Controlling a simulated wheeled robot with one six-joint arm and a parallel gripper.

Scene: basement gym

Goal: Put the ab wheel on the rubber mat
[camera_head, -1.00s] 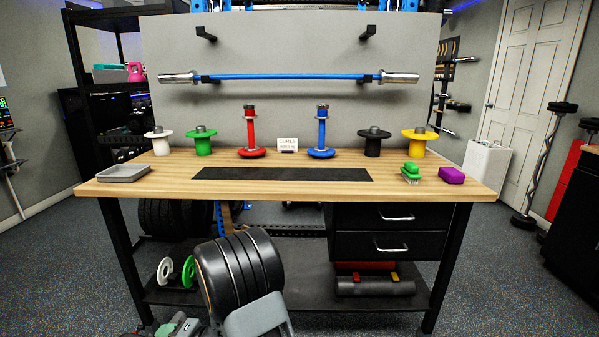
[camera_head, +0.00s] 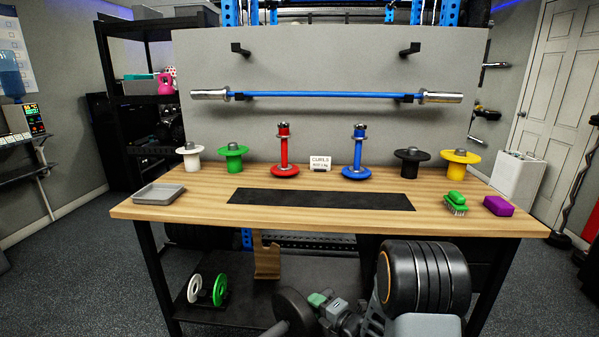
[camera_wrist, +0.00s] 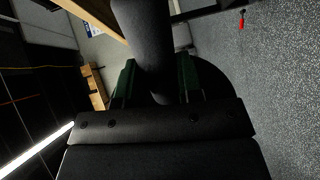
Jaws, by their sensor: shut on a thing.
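The rubber mat (camera_head: 320,199) is a flat black strip lying bare on the middle of the wooden workbench top. My gripper (camera_head: 318,302) is low in front of the bench, below the top's front edge. It is shut on the ab wheel (camera_head: 292,308), a dark round wheel with a grey handle. In the wrist view, the green fingers of my gripper (camera_wrist: 155,78) close on the dark handle of the ab wheel (camera_wrist: 143,35). Part of the wheel disc shows behind the right finger; the rest is hidden.
Several flanged spools line the back. A lower shelf (camera_head: 250,285) lies under the top.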

